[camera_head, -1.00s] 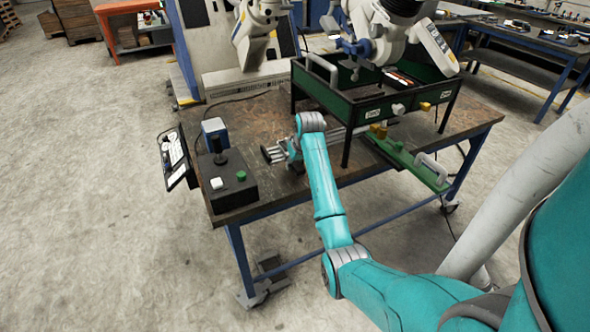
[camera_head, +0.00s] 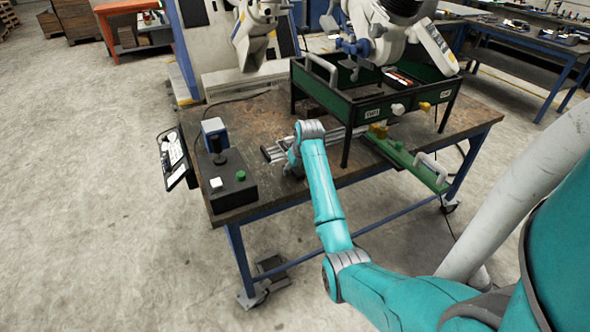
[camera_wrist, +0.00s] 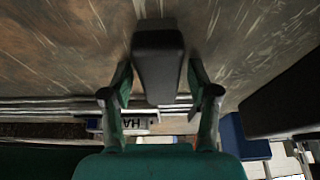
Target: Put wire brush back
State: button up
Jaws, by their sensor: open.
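My gripper (camera_wrist: 160,82) is open in the wrist view, its two dark fingers spread on either side of a dark block (camera_wrist: 158,62). I cannot tell whether they touch it or what the block is. In the head view my gripper (camera_head: 291,161) is low over the workbench (camera_head: 262,115), left of the green drawer frame and mostly hidden by my wrist. I cannot clearly identify the wire brush in either view. Small orange and white items (camera_head: 400,78) lie in the green-sided tray (camera_head: 372,104), too small to name.
A black joystick box (camera_head: 228,182) and a blue box (camera_head: 214,131) stand at the bench's left. Silver rails (camera_head: 272,152) lie beside my gripper. A green drawer (camera_head: 400,156) with a pale handle juts over the front edge. White robot arms stand behind the bench.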

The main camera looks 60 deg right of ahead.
jog(key=v, duration=1.2)
jog(key=shift+r, duration=0.2)
jog(key=shift+w, duration=0.1)
